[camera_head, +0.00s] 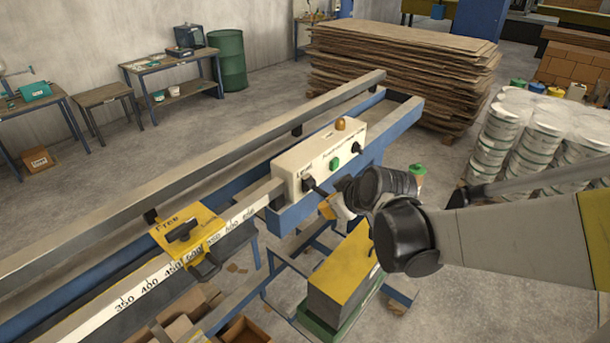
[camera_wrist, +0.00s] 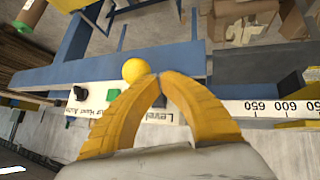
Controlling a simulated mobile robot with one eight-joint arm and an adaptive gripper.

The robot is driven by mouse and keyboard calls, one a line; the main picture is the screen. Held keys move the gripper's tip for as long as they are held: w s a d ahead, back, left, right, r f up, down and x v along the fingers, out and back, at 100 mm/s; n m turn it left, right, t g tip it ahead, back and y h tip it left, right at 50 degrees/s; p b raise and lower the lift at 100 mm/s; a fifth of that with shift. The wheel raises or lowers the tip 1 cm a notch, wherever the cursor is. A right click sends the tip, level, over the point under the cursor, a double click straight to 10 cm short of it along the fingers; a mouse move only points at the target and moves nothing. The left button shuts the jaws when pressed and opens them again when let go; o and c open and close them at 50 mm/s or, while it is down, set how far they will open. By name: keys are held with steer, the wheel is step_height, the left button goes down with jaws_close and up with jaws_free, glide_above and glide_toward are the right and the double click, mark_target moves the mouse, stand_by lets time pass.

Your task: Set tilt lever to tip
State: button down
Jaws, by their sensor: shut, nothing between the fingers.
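The white control box (camera_head: 318,160) on the blue machine carries a black tilt lever (camera_head: 312,186) near a "Level" label. A yellow ball (camera_wrist: 136,69), apparently the lever's knob, shows in the wrist view. My gripper (camera_wrist: 160,77) has its yellow fingers shut, tips together, just beside the ball; whether they touch it I cannot tell. In the head view my gripper (camera_head: 330,207) is in front of the box by the lever's outer end, which it partly hides. The lever's shaft is not clear in the wrist view. I see no readable "tip" label.
The box also has a green button (camera_head: 335,162), a black knob (camera_head: 357,147) and an amber dome (camera_head: 340,123). A long beam with a number scale (camera_head: 160,275) and a yellow stop block (camera_head: 188,236) runs left. A yellow-topped block (camera_head: 342,270) stands below my arm.

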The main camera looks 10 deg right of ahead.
steer(key=shift+f+t+y+b, duration=0.4)
steer(key=shift+f+t+b, duration=0.15)
steer(key=shift+t, duration=0.05)
steer(key=shift+r+p, duration=0.65)
steer(key=shift+r, duration=0.15)
